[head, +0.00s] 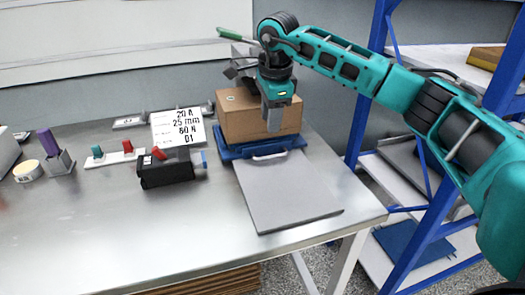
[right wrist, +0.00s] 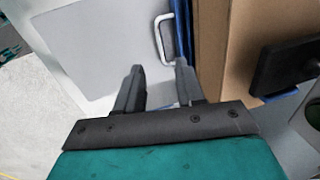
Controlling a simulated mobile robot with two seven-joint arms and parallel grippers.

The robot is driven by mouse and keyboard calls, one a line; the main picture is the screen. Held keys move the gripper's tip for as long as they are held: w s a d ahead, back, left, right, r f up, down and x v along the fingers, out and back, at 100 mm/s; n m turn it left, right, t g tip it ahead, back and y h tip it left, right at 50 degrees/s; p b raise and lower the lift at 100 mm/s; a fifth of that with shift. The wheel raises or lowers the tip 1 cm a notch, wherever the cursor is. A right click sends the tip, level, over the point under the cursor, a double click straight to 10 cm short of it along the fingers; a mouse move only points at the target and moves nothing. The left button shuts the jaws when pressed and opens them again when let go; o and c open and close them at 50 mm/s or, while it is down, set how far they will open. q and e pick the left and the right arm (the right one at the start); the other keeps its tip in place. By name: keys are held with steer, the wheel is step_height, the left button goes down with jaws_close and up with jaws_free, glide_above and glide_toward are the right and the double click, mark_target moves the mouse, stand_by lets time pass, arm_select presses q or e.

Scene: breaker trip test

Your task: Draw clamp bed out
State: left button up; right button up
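The blue bed (head: 232,150), which I take for the clamp bed, sits at the right of the metal bench with a brown box on it. A pale bar handle (head: 270,156) is at its front edge; it also shows in the right wrist view (right wrist: 160,38). A flat grey plate (head: 285,195) extends in front of it toward the bench edge. My right gripper (head: 274,122) points down in front of the box, above the handle. Its two fingers (right wrist: 158,84) are apart with nothing between them. My left gripper is out of view.
The brown box (head: 240,118) stands close behind my right gripper. A black device (head: 166,172) with a red lever lies left of the grey plate. A printed card (head: 180,128) stands behind it. A blue-framed shelf (head: 365,90) is at right. The front left bench is clear.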

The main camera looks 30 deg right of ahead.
mark_target(267, 158)
steer(key=f, duration=0.3)
steer(key=w+f+b, duration=0.1)
steer(key=f, duration=0.3)
steer(key=w+f, duration=0.1)
steer(key=f, duration=0.2)
steer(key=shift+d+f, duration=0.15)
steer(key=shift+f, duration=0.25)
steer(key=shift+c, duration=0.4)
jaws_close()
